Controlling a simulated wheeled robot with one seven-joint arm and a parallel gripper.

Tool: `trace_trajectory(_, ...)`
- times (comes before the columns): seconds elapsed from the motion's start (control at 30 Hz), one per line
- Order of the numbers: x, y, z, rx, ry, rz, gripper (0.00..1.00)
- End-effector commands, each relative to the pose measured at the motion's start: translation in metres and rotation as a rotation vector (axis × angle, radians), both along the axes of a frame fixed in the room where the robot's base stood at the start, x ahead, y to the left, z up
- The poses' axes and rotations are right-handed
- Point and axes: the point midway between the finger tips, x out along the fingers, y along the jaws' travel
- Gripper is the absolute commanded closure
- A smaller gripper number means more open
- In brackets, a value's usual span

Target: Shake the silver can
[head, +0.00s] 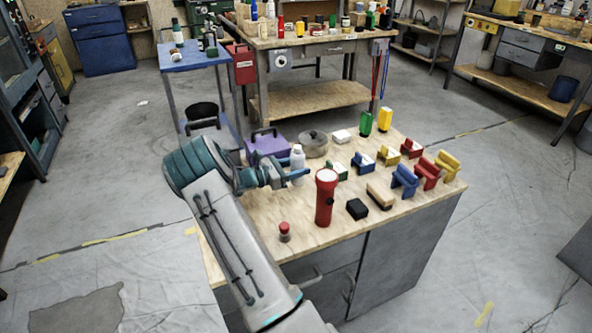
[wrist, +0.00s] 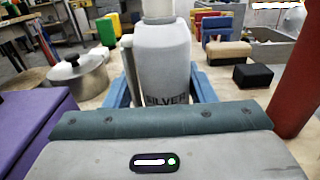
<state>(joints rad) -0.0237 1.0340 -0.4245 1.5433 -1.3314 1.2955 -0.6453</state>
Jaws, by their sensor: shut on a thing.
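The silver can (wrist: 165,58) is a grey bottle-shaped can with a white cap and the word SILVER on its side. It stands upright right in front of the wrist camera. It also shows in the head view (head: 297,158), at the end of my arm over the left part of the wooden-topped workbench (head: 262,222). My gripper (head: 297,174) is shut on the can, with blue fingers on both sides of it. The can's base is hidden, so I cannot tell whether it touches the bench.
A purple toolbox (head: 267,146) and a lidded pot (head: 314,143) stand close behind the can. A red flashlight (head: 325,198) stands upright to the right, and a small red-capped item (head: 284,231) is in front.

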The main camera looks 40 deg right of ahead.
Motion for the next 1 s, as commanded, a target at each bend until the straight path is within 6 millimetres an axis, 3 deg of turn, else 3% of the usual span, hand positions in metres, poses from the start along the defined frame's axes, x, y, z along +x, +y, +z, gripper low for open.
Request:
trace_trajectory(0.2,0.000,0.000,0.019,-0.001,-0.002,0.000,0.58)
trace_trajectory(0.63,0.000,0.000,0.026,-0.001,-0.001,0.001,0.58)
trace_trajectory(1.0,0.000,0.000,0.080,-0.001,-0.002,0.001,0.58)
